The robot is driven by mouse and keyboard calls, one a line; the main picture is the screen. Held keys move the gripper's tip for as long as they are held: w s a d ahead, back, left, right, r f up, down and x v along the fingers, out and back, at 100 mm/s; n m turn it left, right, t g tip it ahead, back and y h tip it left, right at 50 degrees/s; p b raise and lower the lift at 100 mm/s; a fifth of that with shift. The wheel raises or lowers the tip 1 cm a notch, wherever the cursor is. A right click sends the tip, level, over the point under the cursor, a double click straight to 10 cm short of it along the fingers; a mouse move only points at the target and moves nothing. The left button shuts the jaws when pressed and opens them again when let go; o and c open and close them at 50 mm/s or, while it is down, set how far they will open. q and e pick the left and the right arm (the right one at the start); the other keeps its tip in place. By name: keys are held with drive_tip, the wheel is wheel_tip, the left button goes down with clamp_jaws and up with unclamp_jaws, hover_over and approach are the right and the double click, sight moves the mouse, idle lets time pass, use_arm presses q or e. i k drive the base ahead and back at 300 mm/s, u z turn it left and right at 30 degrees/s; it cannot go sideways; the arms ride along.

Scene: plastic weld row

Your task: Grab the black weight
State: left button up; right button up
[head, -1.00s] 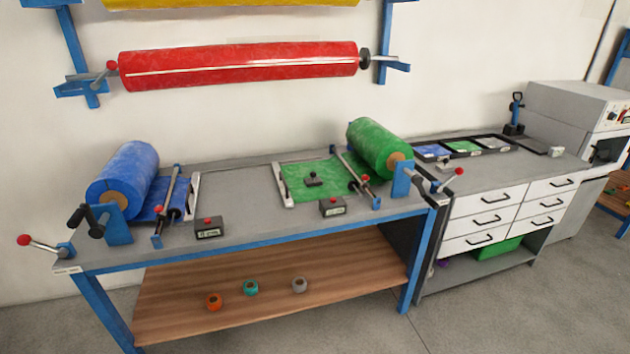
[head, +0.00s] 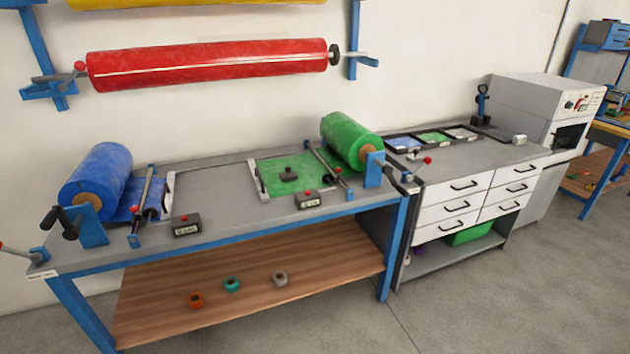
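The black weight (head: 288,174) is a small dark block with a knob on top. It sits on the green plastic sheet (head: 306,162) on the workbench, left of the green roll (head: 351,142). Neither of my grippers shows in the head view.
The workbench (head: 219,184) also carries a blue roll (head: 97,180) and two small boxes with red buttons, one dark box (head: 186,225) at left. A lower wooden shelf (head: 160,315) holds three small rings. A drawer cabinet (head: 440,205) stands to the right. The floor in front is clear.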

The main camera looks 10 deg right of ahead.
sight(289, 176)
drive_tip(key=z, duration=0.4)
drive_tip(key=k, duration=0.5)
drive_tip(key=z, duration=1.15)
drive_tip(key=i, duration=1.25)
drive_tip(key=z, duration=0.45)
drive_tip(key=i, duration=1)
drive_tip(key=u, duration=0.9)
drive_tip(key=i, duration=0.75)
drive_tip(key=u, duration=0.85)
